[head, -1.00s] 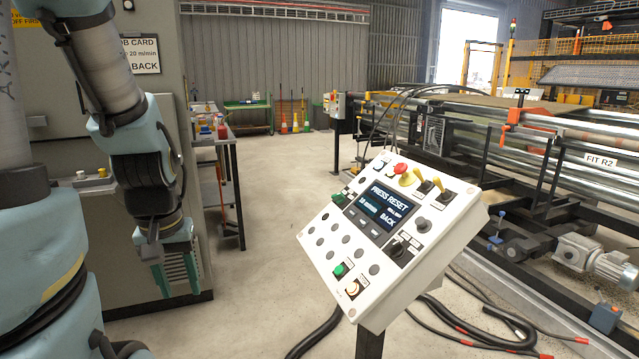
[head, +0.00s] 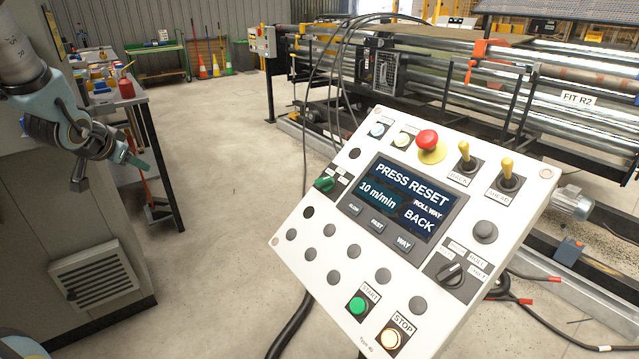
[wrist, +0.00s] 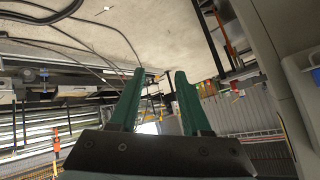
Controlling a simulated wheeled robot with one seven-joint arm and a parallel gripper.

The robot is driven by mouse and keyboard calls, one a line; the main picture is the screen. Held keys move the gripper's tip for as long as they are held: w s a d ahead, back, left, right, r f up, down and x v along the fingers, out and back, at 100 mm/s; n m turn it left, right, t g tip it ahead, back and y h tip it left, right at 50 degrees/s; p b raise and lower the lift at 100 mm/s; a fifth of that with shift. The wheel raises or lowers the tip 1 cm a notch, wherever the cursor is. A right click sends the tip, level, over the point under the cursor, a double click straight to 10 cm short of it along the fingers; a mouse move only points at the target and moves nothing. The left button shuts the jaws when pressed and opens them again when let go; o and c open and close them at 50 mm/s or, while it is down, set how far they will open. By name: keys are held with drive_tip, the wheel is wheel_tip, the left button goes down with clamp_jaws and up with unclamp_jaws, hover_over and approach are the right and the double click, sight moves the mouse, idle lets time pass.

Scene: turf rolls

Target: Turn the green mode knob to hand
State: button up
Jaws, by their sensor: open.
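The green mode knob (head: 324,184) sits at the left edge of the white control panel (head: 300,252) in the head view, on a dark plate with small labels too small to read. My gripper (head: 142,160) is in the upper left of the head view, well to the left of the panel and apart from it. In the wrist view my gripper (wrist: 161,85) shows two green fingers spread apart with nothing between them. The knob is not seen in the wrist view.
The panel also bears a red emergency button (head: 428,140), a screen (head: 405,200) reading PRESS RESET, a black selector (head: 452,274), and START (head: 357,305) and STOP (head: 391,338) buttons. A workbench (head: 115,100) stands behind my arm. Open floor lies between bench and panel.

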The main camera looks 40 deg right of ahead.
sight(317, 181)
drive_tip(key=s+d+f+m+g+h, duration=0.1)
drive_tip(key=d+m+g+h, duration=0.15)
drive_tip(key=d, duration=0.45)
drive_tip(key=s+d+m+g+h+b, duration=0.1)
drive_tip(key=s+d+m+h, duration=0.1)
drive_tip(key=d+m+h, duration=0.35)
drive_tip(key=s+d+f+m+g+h, duration=0.1)
drive_tip(key=d+m+g, duration=0.1)
drive_tip(key=d, duration=0.7)
drive_tip(key=s+d+f+m+g+p, duration=0.1)
drive_tip(key=s+d+m+g, duration=0.2)
drive_tip(key=s, duration=0.4)
drive_tip(key=s+d+f+m+g, duration=0.1)
drive_tip(key=s+d+m+g, duration=0.3)
drive_tip(key=s, duration=0.4)
drive_tip(key=s+d+f+m+g+p, duration=0.1)
drive_tip(key=s+d+m+g, duration=0.2)
drive_tip(key=s+d+g, duration=0.2)
drive_tip(key=shift+s+f+g+p, duration=0.2)
drive_tip(key=shift+s+g+p, duration=0.1)
drive_tip(key=shift+s+g, duration=1.1)
drive_tip(key=shift+s, duration=0.15)
drive_tip(key=shift+c, duration=0.2)
clamp_jaws()
drive_tip(key=shift+f, duration=0.1)
